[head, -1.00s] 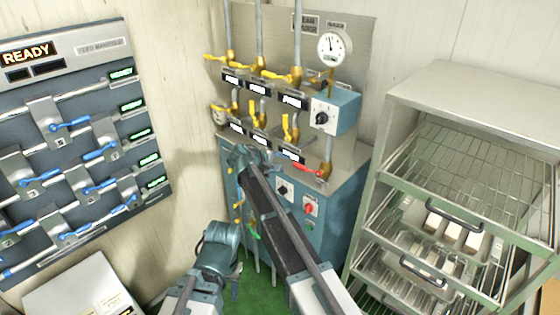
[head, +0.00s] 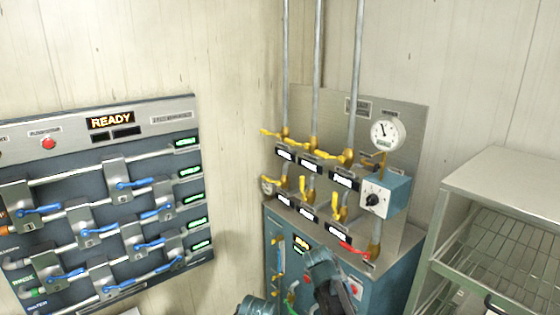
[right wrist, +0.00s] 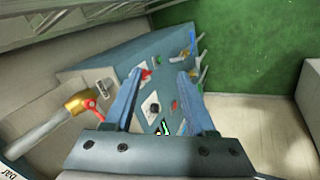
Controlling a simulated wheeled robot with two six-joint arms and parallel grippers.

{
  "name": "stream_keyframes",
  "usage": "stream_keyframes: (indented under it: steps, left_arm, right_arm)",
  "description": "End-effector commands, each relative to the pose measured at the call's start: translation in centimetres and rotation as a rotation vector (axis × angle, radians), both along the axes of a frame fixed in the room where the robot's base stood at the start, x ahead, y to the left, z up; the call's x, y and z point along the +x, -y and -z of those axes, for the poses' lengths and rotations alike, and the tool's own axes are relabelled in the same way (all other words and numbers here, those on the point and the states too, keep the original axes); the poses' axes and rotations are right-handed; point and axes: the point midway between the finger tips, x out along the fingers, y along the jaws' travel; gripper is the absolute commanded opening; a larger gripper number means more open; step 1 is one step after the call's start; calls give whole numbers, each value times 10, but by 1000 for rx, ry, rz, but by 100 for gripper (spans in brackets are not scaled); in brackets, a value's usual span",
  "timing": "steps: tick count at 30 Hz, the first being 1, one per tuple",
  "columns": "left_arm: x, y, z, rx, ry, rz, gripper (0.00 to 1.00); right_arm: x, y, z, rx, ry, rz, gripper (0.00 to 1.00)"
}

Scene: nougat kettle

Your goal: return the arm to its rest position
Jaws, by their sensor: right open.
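My right gripper (right wrist: 160,73) is open and empty in the right wrist view, its two blue fingers apart in front of the blue cabinet. In the head view, part of my right arm (head: 328,280) shows at the bottom, in front of the cabinet (head: 390,272); its jaws cannot be made out there. A teal part of my other arm (head: 257,306) shows at the bottom edge. My left gripper's jaws are not visible.
The red-handled valve (head: 354,250) is close to my right arm; it also shows in the right wrist view (right wrist: 90,108). Yellow-handled valves (head: 335,157), a gauge (head: 388,133) and a dial box (head: 384,195) are above. A blue-handled valve panel (head: 75,165) is left, a wire-shelf rack (head: 500,205) right.

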Motion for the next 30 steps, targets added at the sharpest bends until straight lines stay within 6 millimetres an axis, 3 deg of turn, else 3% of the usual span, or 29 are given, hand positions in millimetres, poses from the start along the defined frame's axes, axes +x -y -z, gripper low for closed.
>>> stream_keyframes:
  steps: [1,3,15,20,30]
  left_arm:
    - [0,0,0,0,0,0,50]
    - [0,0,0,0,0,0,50]
    - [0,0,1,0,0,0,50]
    - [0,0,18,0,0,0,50]
    - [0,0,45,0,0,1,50]
  right_arm:
    - [-30,1,6,59,-14,37,56]
    - [-54,-2,12,134,-33,80,56]
    - [-166,-34,27,477,-132,263,56]
    - [-169,-65,44,433,-174,181,56]
    - [-201,-122,71,347,-261,27,56]
